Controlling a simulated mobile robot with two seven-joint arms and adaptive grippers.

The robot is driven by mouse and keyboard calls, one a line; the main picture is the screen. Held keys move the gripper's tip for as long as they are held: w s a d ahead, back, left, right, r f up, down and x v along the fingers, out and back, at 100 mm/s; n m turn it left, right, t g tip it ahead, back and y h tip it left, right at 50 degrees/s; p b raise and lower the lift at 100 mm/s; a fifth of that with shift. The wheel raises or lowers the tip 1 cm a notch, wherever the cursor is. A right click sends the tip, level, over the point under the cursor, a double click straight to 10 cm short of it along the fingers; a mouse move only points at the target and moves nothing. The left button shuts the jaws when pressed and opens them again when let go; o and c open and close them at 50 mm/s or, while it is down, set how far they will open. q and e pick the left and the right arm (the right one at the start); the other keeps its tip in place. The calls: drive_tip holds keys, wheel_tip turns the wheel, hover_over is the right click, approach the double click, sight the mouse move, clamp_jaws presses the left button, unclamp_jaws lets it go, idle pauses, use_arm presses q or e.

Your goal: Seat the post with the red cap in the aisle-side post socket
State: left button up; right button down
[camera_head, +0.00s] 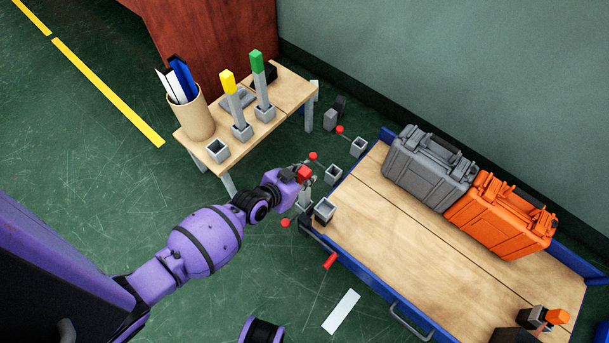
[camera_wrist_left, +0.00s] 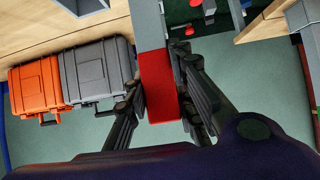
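The post with the red cap (camera_head: 304,173) is in my left gripper (camera_head: 301,178), beside the cart's left edge. In the left wrist view the red cap (camera_wrist_left: 163,103) and grey shaft (camera_wrist_left: 148,22) lie between the two fingers, which close on its sides. Three open grey sockets line that cart edge: a near one (camera_head: 324,210), a middle one (camera_head: 333,175) and a far one (camera_head: 358,147). The post appears outside them, left of the near socket; its lower end is hard to make out. My right gripper is out of view.
A small wooden table (camera_head: 287,92) holds an empty socket (camera_head: 218,150), a yellow-capped post (camera_head: 234,95), a green-capped post (camera_head: 261,75) and a beige bin (camera_head: 193,118). Grey (camera_head: 430,165) and orange (camera_head: 501,215) cases stand on the cart (camera_head: 400,245). Red-knobbed levers (camera_head: 313,156) stick out nearby.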

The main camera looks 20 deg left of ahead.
use_arm(q)
drive_tip(key=o, duration=0.4)
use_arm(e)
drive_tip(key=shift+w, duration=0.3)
use_arm(q)
drive_tip(key=shift+r, duration=0.25)
drive_tip(key=p+v, duration=0.3)
drive_tip(key=v, duration=0.9)
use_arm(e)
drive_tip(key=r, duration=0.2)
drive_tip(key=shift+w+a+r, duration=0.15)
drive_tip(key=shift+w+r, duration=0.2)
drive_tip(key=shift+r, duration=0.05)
use_arm(q)
drive_tip(key=shift+f, duration=0.1)
